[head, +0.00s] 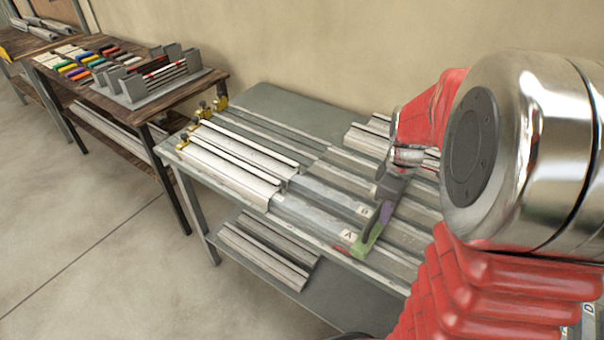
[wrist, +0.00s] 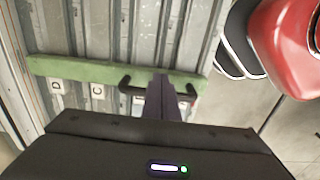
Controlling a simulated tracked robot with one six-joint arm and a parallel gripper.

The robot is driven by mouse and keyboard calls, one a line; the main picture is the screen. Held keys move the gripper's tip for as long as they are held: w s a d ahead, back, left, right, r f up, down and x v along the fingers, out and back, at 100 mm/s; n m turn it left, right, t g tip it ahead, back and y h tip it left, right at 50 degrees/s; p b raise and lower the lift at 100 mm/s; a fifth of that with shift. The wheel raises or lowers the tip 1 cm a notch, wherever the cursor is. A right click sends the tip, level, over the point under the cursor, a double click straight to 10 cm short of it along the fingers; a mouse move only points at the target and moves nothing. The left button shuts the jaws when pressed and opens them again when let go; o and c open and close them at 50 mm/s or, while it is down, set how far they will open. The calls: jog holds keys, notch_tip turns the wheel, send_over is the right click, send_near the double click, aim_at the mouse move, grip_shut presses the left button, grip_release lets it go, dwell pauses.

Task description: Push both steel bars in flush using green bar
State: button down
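The green bar (head: 368,233) is at the front right part of the bench, across the channel ends by labels A and B. In the wrist view the green bar (wrist: 75,69) lies crosswise over the channels, with a black handle on it. My gripper (wrist: 163,88) has its purple fingers together at that handle and appears shut on it. It also shows in the head view (head: 386,210). Two pale steel bars, the front one (head: 228,176) and the one behind (head: 243,152), lie in channels at the left; their right ends are uneven, apart from the green bar.
Yellow clamps (head: 184,141) stand at the bench's left end. More bars (head: 362,139) lie at the back right, partly behind my arm. Spare bars (head: 262,254) lie on the lower shelf. A wooden table (head: 120,101) with coloured pieces and a grey rack stands at the left.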

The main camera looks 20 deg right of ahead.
jog(key=w+a, duration=1.2)
jog(key=w, duration=0.4)
jog(key=shift+w+a, duration=0.25)
jog(key=shift+a, duration=0.1)
dwell(2.1)
jog(key=shift+w+a, duration=0.35)
jog(key=shift+w, duration=0.1)
dwell(1.0)
jog(key=shift+s, duration=0.1)
jog(key=shift+s+d, duration=0.5)
jog(key=shift+s, duration=0.05)
jog(key=shift+r, duration=0.1)
notch_tip(320, 180, up, 7)
dwell(1.0)
dwell(0.4)
